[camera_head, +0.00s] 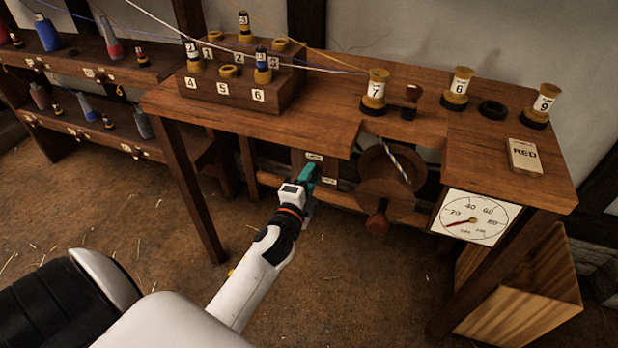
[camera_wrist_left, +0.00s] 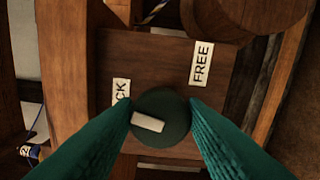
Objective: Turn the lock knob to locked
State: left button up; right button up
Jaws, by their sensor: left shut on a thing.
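The lock knob (camera_wrist_left: 172,105) is a dark green disc with a cream bar mark (camera_wrist_left: 148,122) on it, seen in the left wrist view. It sits on a wooden panel (camera_wrist_left: 150,60) with a label FREE (camera_wrist_left: 200,62) and a partly covered label ending in CK (camera_wrist_left: 121,90). The bar lies left of the knob's middle, slightly tilted. My left gripper (camera_head: 308,176), with green fingers, is shut on the knob, a fingertip on each side. In the head view the gripper hides the knob, and the panel (camera_head: 313,157) shows below the bench's front edge. My right gripper is not in view.
The wooden bench (camera_head: 400,130) overhangs the panel. A wooden reel (camera_head: 385,190) with a rope hangs just right of my left gripper. A dial (camera_head: 475,217) is mounted further right. Numbered bobbins stand on the bench. Floor is open in front.

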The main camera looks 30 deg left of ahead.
pick_arm(q)
jog(key=shift+n+p, duration=0.3)
jog(key=shift+n, duration=1.2)
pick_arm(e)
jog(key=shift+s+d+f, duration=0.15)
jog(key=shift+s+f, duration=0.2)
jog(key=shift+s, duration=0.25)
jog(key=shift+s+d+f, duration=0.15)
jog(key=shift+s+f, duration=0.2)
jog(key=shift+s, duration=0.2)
pick_arm(q)
jog(key=o, duration=1)
jog(key=shift+a, duration=0.1)
jog(key=shift+c, duration=0.2)
jog(key=v, duration=1.2)
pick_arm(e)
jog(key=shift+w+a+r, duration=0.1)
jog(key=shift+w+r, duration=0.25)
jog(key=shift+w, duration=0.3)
